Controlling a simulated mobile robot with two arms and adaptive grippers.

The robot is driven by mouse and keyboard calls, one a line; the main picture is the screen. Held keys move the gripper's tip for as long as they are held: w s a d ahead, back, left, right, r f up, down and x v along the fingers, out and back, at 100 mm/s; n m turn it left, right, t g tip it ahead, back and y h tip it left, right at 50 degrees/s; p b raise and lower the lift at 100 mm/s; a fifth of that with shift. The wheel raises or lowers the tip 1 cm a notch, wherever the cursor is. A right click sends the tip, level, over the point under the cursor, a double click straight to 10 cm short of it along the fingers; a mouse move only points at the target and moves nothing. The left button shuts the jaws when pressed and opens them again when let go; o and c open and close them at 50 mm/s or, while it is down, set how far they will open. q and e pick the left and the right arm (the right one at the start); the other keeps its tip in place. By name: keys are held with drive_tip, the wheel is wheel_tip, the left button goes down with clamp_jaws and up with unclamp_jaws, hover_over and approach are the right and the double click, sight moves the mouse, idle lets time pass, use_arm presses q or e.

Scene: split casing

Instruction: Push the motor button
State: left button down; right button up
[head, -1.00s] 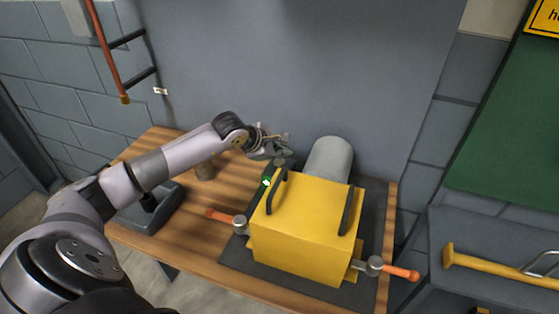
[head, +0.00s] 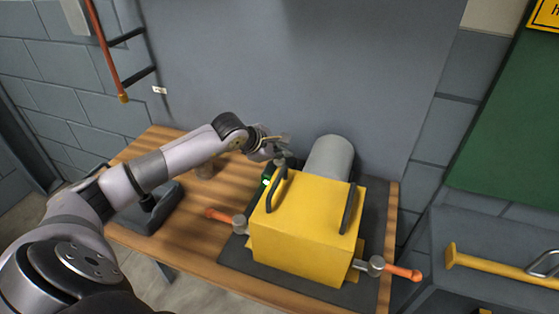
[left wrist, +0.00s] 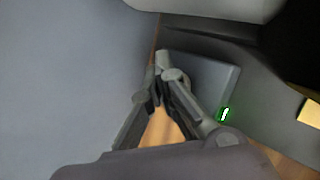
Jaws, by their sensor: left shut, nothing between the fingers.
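The motor button shows as a small green-lit mark (head: 266,180) on a dark box just left of the yellow casing's back corner. In the left wrist view the lit green button (left wrist: 224,114) has a white line on it and sits right of my fingers. My left gripper (head: 284,158) is at the back left of the casing, close above the dark box. In the left wrist view its fingertips (left wrist: 158,72) meet, shut and empty. I cannot tell whether they touch the box. The yellow casing (head: 305,225) has two black handles, with a grey motor cylinder (head: 330,158) behind it. My right gripper is not in view.
Orange-handled clamps stick out at the casing's left (head: 220,215) and right (head: 400,271). The casing stands on a dark mat (head: 236,256) on a wooden table (head: 190,232). A grey wall panel (head: 290,70) rises behind. A dark grey stand (head: 152,210) is at the table's left.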

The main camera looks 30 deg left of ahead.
sight(281, 162)
use_arm(q)
drive_tip(key=shift+f+b, duration=0.35)
drive_tip(key=shift+b, duration=0.1)
idle(0.4)
drive_tip(key=shift+r, duration=0.8)
drive_tip(key=shift+p, duration=0.3)
wheel_tip(281, 162, up, 6)
drive_tip(key=p, duration=0.2)
idle(0.4)
